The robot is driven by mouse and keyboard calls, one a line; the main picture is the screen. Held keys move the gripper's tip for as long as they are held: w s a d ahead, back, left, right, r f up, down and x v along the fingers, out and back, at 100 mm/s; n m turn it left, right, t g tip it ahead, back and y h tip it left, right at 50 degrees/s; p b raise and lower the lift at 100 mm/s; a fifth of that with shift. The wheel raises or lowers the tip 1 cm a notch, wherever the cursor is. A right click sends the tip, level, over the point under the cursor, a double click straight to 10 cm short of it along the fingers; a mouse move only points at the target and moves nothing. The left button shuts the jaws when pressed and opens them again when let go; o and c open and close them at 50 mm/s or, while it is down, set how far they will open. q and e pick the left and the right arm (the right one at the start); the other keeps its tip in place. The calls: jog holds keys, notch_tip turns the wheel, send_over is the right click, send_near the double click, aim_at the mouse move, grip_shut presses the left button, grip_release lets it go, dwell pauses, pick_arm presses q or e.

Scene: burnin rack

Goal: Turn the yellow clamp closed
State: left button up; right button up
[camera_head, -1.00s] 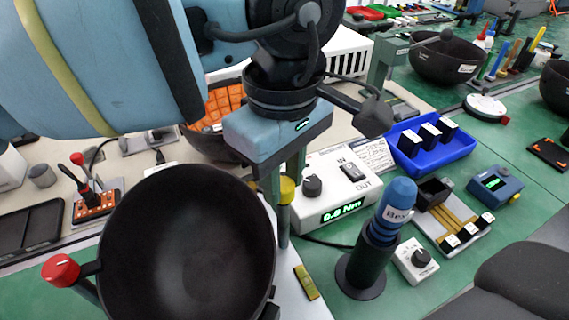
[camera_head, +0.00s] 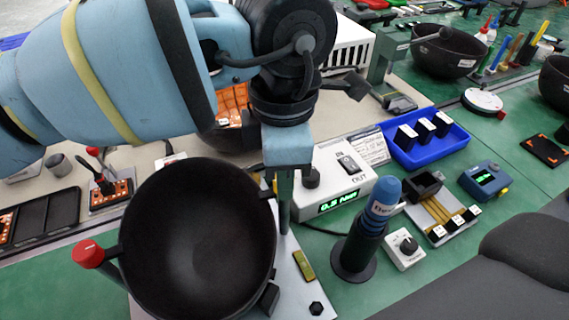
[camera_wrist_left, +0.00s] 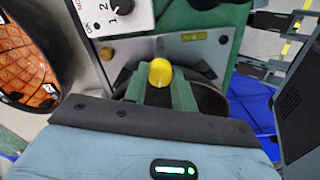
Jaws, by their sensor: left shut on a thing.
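The yellow clamp (camera_wrist_left: 160,73) shows in the left wrist view as a rounded yellow knob between the two green fingers of my left gripper (camera_wrist_left: 157,92). The gripper is shut on it. In the head view my left gripper (camera_head: 284,205) points down at the right rim of a large black bowl (camera_head: 200,225), and its body and fingers hide nearly all of the yellow clamp there. A red-topped clamp (camera_head: 88,253) stands at the bowl's left side. My right gripper is not in view.
A white meter box (camera_head: 330,190) with a green display stands just right of the gripper. A blue-topped dark tool in a holder (camera_head: 365,235) stands farther right, beside a small dial box (camera_head: 405,249). A blue tray (camera_head: 430,146) lies behind.

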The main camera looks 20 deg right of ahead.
pick_arm(q)
jog(key=shift+n, duration=0.6)
jog(key=o, duration=1)
jog(key=shift+r+p, duration=0.3)
jog(key=shift+r, duration=3.65)
